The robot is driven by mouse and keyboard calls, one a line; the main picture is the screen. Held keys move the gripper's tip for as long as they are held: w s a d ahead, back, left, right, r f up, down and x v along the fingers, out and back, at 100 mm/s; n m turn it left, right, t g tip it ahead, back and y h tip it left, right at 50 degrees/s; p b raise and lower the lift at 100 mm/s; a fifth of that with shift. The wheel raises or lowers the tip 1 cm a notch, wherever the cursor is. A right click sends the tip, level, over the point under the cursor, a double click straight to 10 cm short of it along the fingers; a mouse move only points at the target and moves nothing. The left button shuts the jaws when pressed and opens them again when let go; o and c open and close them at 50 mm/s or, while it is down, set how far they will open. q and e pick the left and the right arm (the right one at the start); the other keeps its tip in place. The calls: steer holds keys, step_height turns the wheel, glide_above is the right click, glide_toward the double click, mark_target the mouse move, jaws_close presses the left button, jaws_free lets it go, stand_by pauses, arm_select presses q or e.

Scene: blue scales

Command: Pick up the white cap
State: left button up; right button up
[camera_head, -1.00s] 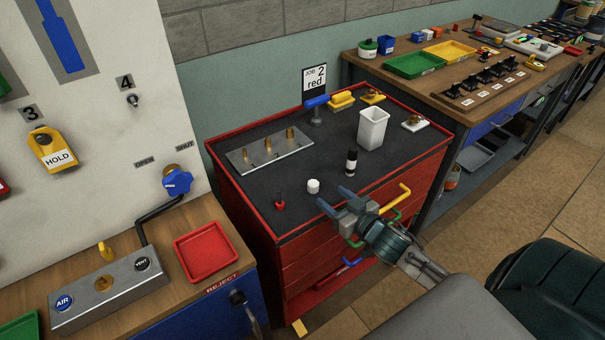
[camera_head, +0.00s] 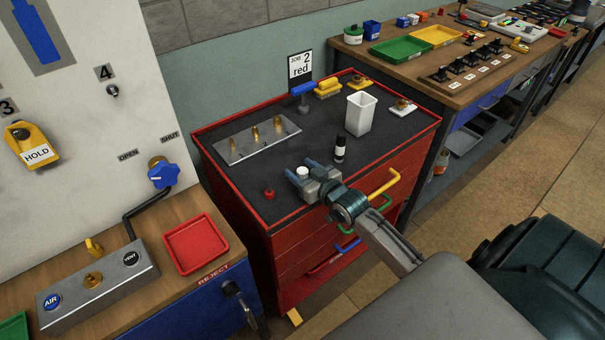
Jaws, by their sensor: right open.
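The white cap (camera_head: 302,170) is small and round and sits near the front of the dark top of the red tool cabinet. My right gripper (camera_head: 301,173) reaches in from the lower right. Its jaws are open, and in this view the cap shows between the two blue-grey fingertips. I cannot tell whether either finger touches it. The lower part of the cap is hidden by the gripper. My left gripper is not in view.
A black bottle with a white band (camera_head: 340,149) stands just right of the gripper. A white cup (camera_head: 360,113) stands behind it. A small red piece (camera_head: 269,194) lies to the left. A metal plate with brass pegs (camera_head: 257,137) lies farther back.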

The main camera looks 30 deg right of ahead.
steer(key=shift+w+f, duration=0.2)
steer(key=shift+w, duration=0.7)
steer(key=shift+s, duration=0.1)
steer(key=shift+c, duration=0.2)
steer(key=c, duration=1)
steer(key=shift+r, duration=0.2)
